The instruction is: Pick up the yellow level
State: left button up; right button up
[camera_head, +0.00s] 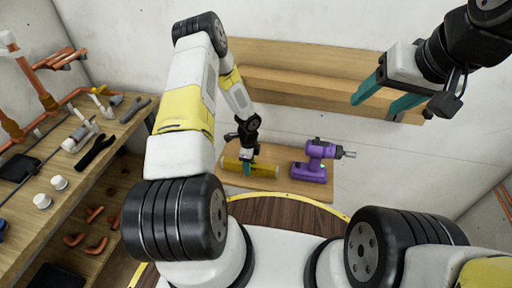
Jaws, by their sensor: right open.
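The yellow level (264,170) lies on a small wooden board below the wall, next to a purple drill (315,160). My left gripper (246,166) points down at the level, with its fingertips over or around the level's middle and hiding part of it. The fingers are small and dark here, so I cannot tell whether they are closed on it. My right gripper (377,98) is raised at the upper right, with its two teal fingers apart and nothing between them, away from the level.
A wooden shelf (315,88) runs along the back wall above the board. A workbench (95,170) on the left holds copper pipes, fittings, a black tool and white caps. The round dark wooden surface (285,215) in front of the board is clear.

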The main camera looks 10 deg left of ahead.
pick_arm(q)
grip_shut()
jog(key=shift+r, duration=0.1)
jog(key=shift+r, duration=0.6)
notch_tip(320, 180, up, 2)
jog(key=shift+r, duration=0.15)
jog(key=s+r, duration=0.1)
jog(key=s, duration=1.5)
jog(key=shift+r, duration=0.15)
